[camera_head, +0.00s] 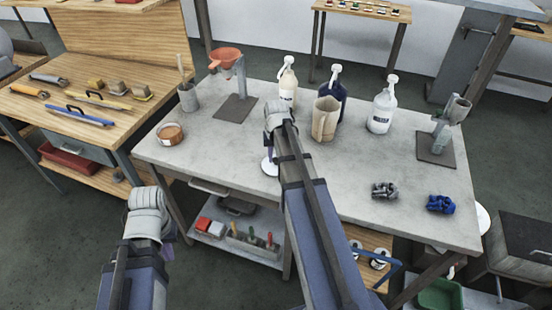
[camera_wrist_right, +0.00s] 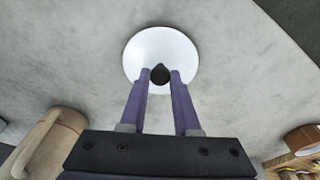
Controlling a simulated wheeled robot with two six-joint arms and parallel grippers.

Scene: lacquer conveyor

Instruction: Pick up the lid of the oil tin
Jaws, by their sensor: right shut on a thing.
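The lid is a round white disc with a black knob. It shows in the right wrist view (camera_wrist_right: 160,48), and part of it shows in the head view (camera_head: 268,167). My right gripper (camera_wrist_right: 160,74) has its two purple fingers on either side of the knob and is shut on it. I cannot tell whether the lid touches the grey table. A round container with amber contents (camera_head: 170,133), perhaps the oil tin, stands uncovered at the table's left. My left gripper (camera_head: 150,230) hangs left of the table's front; its fingers are mostly hidden.
A beige pitcher (camera_head: 325,118) and several pump bottles, one of them white (camera_head: 381,108), stand behind and right of my right gripper. An orange funnel on a stand (camera_head: 225,60) is at the back left. Grey (camera_head: 385,190) and blue (camera_head: 440,204) parts lie at the right.

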